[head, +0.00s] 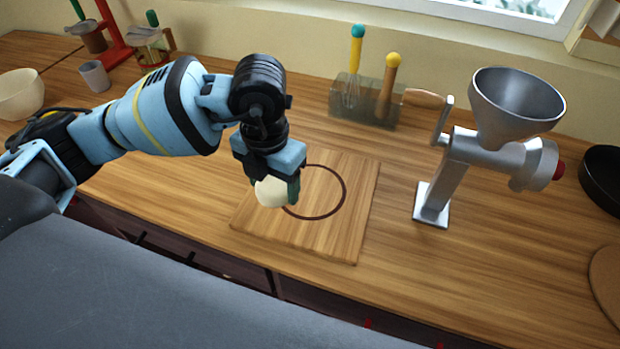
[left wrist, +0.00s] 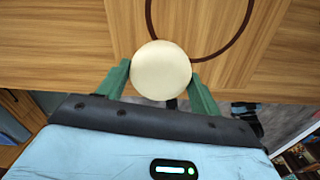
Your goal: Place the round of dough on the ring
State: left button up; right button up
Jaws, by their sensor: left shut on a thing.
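The round of dough (head: 271,191) is pale and smooth. My left gripper (head: 278,188) is shut on it, and its green fingers hold the dough (left wrist: 161,70) from both sides in the left wrist view. The dark ring (head: 344,193) is marked on a square wooden board (head: 357,240). In the head view the dough is over the ring's left edge. In the left wrist view the ring (left wrist: 246,22) lies beyond the dough, towards the top. The gripper hides part of the ring in the head view. My right gripper is not in view.
A metal grinder (head: 462,150) stands right of the board. A utensil block (head: 364,102) stands behind it. A dark pan (head: 602,178) is at the far right; a bowl (head: 20,95) and cup (head: 95,76) are at the left. The counter (head: 400,265) in front is clear.

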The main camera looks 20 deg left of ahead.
pick_arm(q)
jog(key=w+d, duration=0.4)
jog(key=w, duration=0.1)
jog(key=shift+w+d+f, duration=0.1)
jog(key=shift+d+f, duration=0.1)
jog(key=shift+f, duration=0.1)
jog(key=shift+w, duration=0.1)
jog(key=shift+w+d, duration=0.25)
jog(key=shift+d, duration=0.05)
jog(key=shift+a+f, duration=0.1)
jog(key=shift+f, duration=1.7)
jog(key=shift+f, duration=0.2)
jog(key=o, duration=1)
jog(key=shift+o, duration=0.2)
jog(key=shift+r, duration=0.15)
notch_tip(320, 180, up, 12)
